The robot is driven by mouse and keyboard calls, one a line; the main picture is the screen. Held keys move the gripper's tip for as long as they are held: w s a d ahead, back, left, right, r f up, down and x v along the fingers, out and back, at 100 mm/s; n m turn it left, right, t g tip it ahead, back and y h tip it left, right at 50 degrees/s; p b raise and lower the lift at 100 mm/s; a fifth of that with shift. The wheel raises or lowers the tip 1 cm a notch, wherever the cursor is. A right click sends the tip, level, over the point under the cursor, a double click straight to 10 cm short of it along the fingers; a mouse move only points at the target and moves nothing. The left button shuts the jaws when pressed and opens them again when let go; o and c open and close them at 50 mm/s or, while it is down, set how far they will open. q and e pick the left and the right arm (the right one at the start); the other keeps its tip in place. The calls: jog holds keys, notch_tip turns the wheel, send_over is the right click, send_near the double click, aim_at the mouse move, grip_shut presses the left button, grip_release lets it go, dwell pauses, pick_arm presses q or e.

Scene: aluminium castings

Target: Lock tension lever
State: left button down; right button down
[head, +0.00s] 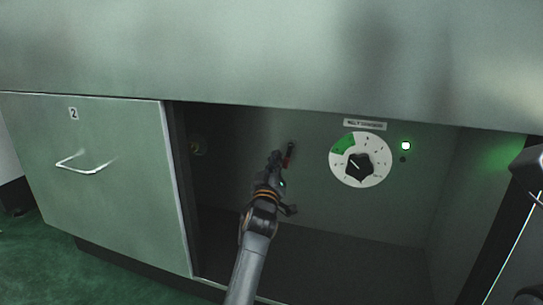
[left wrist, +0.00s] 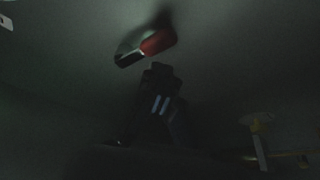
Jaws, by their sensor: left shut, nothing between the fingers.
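The tension lever (head: 289,154) is a short lever with a red handle on the back wall of an open compartment. In the left wrist view the lever (left wrist: 155,42) shows a red grip on the right and a dark end on the left, and it lies tilted. My left gripper (head: 276,158) reaches into the compartment, shut and empty, with its tips close beside the lever. In the left wrist view the gripper (left wrist: 158,72) is dark, just below the lever. I cannot tell whether it touches the lever.
A round dial (head: 361,160) with a black knob and a green sector sits right of the lever. A lit green lamp (head: 406,146) is beside it. A panel marked 2 with a handle (head: 84,163) covers the left.

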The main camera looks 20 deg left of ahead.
pick_arm(q)
notch_tip(320, 180, up, 9)
jog(key=shift+f, duration=0.15)
jog(key=shift+s, duration=0.15)
